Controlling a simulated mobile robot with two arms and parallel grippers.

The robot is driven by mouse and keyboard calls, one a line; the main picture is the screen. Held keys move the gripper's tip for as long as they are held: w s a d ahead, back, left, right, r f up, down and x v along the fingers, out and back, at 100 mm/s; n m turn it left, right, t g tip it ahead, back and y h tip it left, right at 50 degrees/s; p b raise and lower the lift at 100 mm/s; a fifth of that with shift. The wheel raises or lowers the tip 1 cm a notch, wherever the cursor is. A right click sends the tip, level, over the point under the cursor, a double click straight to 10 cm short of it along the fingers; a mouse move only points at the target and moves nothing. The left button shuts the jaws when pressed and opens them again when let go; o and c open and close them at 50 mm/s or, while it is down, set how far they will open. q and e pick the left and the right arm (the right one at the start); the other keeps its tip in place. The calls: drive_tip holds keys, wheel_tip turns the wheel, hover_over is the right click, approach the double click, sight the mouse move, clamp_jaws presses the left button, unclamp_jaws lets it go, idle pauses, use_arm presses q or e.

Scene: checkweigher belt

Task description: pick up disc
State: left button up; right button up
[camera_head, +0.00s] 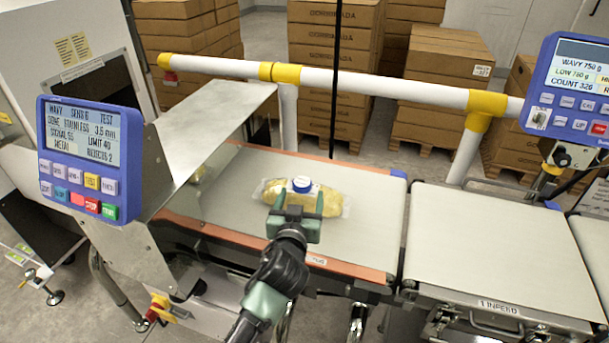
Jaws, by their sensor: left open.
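The disc (302,184) is small and round, with a blue top and a pale rim. It rests on a clear bag of yellow food (327,203), which lies on the pale conveyor belt (365,191). My left gripper (297,209) reaches in from the bottom of the view. Its green fingers are apart, and the disc shows just beyond and between their tips. I cannot tell whether a finger touches the disc or the bag. The gripper hides the near part of the bag. My right gripper is not in view.
A metal chute cover (212,130) and a blue control panel (90,160) stand at the left. A white and yellow rail (400,87) runs behind the belt. The infeed belt (490,245) at the right is empty. A second blue panel (572,88) stands at the upper right.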

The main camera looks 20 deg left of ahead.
sight(301, 184)
use_arm(q)
drive_tip(key=shift+w+a+r, duration=0.1)
drive_tip(key=shift+w, duration=0.35)
drive_tip(key=shift+w+a+r+p, duration=0.1)
drive_tip(key=shift+w+a+p, duration=0.2)
drive_tip(key=shift+w, duration=0.3)
drive_tip(key=shift+w+a+r+p, duration=0.15)
drive_tip(key=shift+w+p, duration=0.2)
drive_tip(key=shift+w, duration=0.2)
drive_tip(key=x, duration=0.2)
drive_tip(key=shift+w+a+f, duration=0.1)
drive_tip(key=shift+w+f, duration=0.15)
drive_tip(key=shift+f, duration=0.05)
drive_tip(key=shift+w+f, duration=0.1)
drive_tip(key=shift+w, duration=0.2)
drive_tip(key=shift+c, duration=0.2)
drive_tip(key=c, duration=1.4)
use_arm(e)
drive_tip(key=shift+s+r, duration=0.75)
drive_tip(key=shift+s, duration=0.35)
